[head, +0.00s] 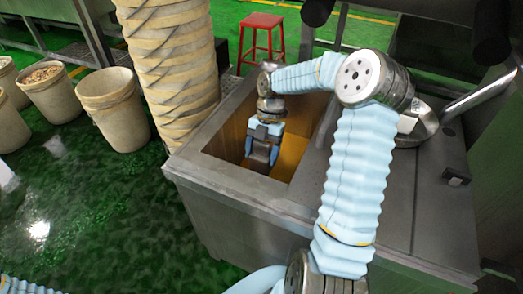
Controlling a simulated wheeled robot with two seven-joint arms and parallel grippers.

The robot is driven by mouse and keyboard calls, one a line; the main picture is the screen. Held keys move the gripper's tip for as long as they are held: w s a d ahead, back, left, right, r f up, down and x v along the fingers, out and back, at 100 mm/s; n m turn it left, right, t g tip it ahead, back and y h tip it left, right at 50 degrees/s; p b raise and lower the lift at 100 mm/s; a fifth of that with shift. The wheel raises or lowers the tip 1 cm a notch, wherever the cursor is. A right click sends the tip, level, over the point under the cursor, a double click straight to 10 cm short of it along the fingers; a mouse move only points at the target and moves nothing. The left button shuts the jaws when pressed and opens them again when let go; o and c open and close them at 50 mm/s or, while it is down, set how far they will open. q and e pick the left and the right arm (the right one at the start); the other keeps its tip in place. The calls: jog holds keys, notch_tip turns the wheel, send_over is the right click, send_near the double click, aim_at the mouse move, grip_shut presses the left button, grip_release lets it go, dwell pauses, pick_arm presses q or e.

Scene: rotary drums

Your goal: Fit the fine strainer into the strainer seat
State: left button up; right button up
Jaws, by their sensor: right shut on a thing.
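My right arm reaches over a steel tank (245,196) with an open rectangular top. My right gripper (261,160) points down into the left part of this opening, below the rim level. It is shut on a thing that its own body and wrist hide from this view. I cannot make out the fine strainer as a separate shape. The strainer seat cannot be told apart inside the opening, where I see only the yellow-brown inner surface (291,155). My left gripper is out of view.
Steel rims surround the opening closely, and a flat steel top (400,200) lies to its right. A tall stack of beige baskets (172,65) stands just left of the tank. Beige bins (112,108) and a red stool (261,22) stand on the green floor.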

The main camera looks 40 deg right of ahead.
aim_at(262, 173)
jog(key=shift+w+d, duration=0.1)
jog(key=shift+d, duration=0.05)
notch_tip(262, 173, down, 5)
jog(key=b, duration=0.3)
jog(key=shift+f, duration=0.1)
jog(key=shift+f+b, duration=0.25)
jog(key=shift+b, duration=0.05)
jog(key=shift+p, duration=0.4)
dwell(1.3)
jog(key=shift+f+b, duration=1.4)
jog(key=shift+f, duration=0.8)
jog(key=o, duration=1.1)
jog(key=shift+o, duration=0.2)
